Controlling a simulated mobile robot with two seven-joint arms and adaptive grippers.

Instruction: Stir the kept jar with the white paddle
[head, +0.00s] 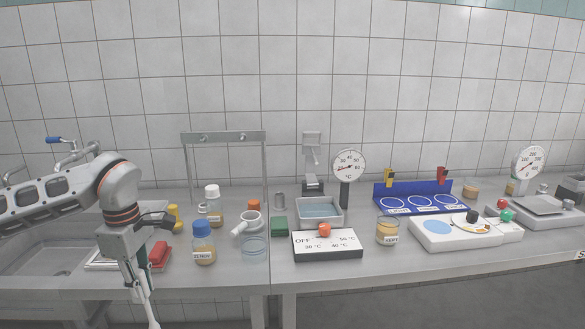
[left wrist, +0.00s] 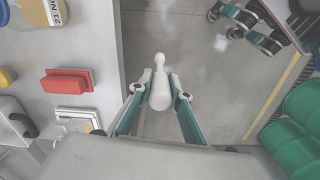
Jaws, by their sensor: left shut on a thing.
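My left gripper (head: 146,290) points down in front of the counter's front edge at the left. It is shut on a white rounded handle, which looks like the white paddle (left wrist: 159,93), in the left wrist view. The paddle hangs over the floor, clear of any jar, and its far part is not clearly seen. An open glass jar (head: 387,225) with tan contents and a white label, apparently the kept jar, stands on the counter right of the middle. My right gripper is not in view.
A blue-capped bottle (head: 203,250), a red block (head: 159,255) and a white pot (head: 251,220) stand near the left arm. A control box (head: 328,245) with an orange knob and a white hotplate (head: 450,233) flank the jar. A sink (head: 45,260) lies far left.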

